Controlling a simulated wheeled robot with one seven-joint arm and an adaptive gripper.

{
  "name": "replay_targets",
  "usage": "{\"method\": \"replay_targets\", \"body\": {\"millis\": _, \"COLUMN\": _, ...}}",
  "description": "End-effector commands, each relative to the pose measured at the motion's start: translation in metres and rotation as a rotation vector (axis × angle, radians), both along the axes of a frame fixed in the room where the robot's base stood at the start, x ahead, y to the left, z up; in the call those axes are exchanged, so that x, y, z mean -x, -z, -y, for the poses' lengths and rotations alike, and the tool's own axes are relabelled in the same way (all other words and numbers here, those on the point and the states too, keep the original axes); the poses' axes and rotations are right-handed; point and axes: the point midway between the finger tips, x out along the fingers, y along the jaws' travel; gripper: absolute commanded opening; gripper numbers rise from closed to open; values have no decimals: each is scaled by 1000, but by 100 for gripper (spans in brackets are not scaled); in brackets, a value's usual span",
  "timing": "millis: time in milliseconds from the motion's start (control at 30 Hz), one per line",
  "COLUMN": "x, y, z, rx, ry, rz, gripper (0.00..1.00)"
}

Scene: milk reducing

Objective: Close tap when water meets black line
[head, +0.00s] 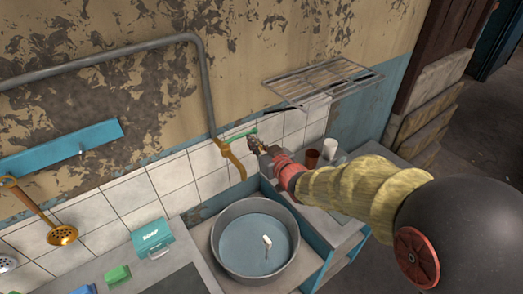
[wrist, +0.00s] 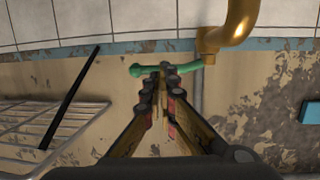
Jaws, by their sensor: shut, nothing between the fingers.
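The brass tap (head: 234,160) is on the tiled wall at the end of a grey pipe, its spout bent down towards a round metal basin (head: 218,243). Its green lever handle (head: 243,134) points right in the head view; the handle also shows in the wrist view (wrist: 136,69). My gripper (head: 252,141) is shut and empty, its tips at the handle; I cannot tell whether they touch it. In the wrist view the fingertips (wrist: 166,70) overlap the handle's middle. Bluish water (head: 250,228) is in the basin around a small white object (head: 267,243). I cannot make out a black line or a stream.
A wire rack (head: 322,80) juts from the wall above and right of my gripper. A reddish-brown cup (head: 312,158) and a white cup (head: 329,148) stand behind my arm. A teal box (head: 152,238) and green blocks (head: 118,274) lie left of the basin.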

Motion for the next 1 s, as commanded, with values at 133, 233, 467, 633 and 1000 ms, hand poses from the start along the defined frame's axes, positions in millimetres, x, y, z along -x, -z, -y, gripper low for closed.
{"method": "replay_targets", "body": {"millis": 133, "x": -14, "y": 4, "z": -7, "rx": 0, "ry": 1, "rz": -1, "gripper": 0}}
{"method": "replay_targets", "body": {"millis": 233, "x": -18, "y": 4, "z": -9, "rx": 0, "ry": 1, "rz": -1, "gripper": 0}}
{"method": "replay_targets", "body": {"millis": 467, "x": -20, "y": 4, "z": -10, "rx": 0, "ry": 1, "rz": -1, "gripper": 0}}
{"method": "replay_targets", "body": {"millis": 633, "x": -21, "y": 5, "z": -10, "rx": -1, "ry": 1, "rz": 0, "gripper": 0}}
{"method": "replay_targets", "body": {"millis": 1000, "x": -38, "y": 6, "z": -16, "rx": 0, "ry": 1, "rz": 0, "gripper": 0}}
